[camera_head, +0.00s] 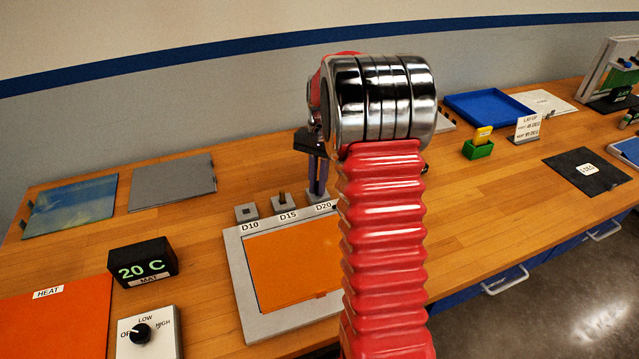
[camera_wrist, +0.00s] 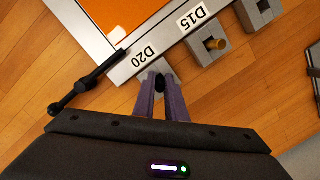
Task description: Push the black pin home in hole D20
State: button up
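My gripper (camera_head: 317,192) points down at the D20 block (camera_head: 313,198), at the back edge of the framed orange plate. In the wrist view, my gripper's two purple fingers (camera_wrist: 161,78) come together around a small dark end, which looks like the black pin (camera_wrist: 160,83). The pin is between the fingertips, over or in the grey D20 block (camera_wrist: 155,70). The fingers hide the hole, so I cannot tell how deep the pin sits. The D20 label (camera_wrist: 145,56) is beside it.
The D15 block (camera_wrist: 208,44) holds a brass-coloured pin; the D10 block (camera_head: 247,212) stands beyond. A black jointed rod (camera_wrist: 88,83) lies close beside D20. The orange plate (camera_head: 290,262), 20 C display (camera_head: 142,262) and knob box (camera_head: 148,335) are nearby.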

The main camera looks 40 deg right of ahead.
notch_tip(320, 180, up, 12)
jog(key=d, duration=0.1)
jog(key=shift+w+d, duration=0.3)
jog(key=shift+w, duration=0.15)
dwell(0.4)
jog(key=s+a+r+n+t+h, duration=0.1)
jog(key=s+a+r+n, duration=0.3)
jog(key=a, duration=0.4)
jog(key=s+a+r+n+t+h, duration=0.1)
jog(key=s+a+r+n+t, duration=0.15)
jog(key=s+a, duration=0.4)
jog(key=s+a+f+n+t, duration=0.1)
jog(key=s+a+f+n, duration=0.1)
jog(key=s+a, duration=0.4)
jog(key=s+a+f+n+t, duration=0.2)
jog(key=s+a+n, duration=0.1)
jog(key=s+a, duration=0.3)
jog(key=shift+s+y, duration=0.3)
jog(key=shift+s, duration=0.1)
dwell(0.5)
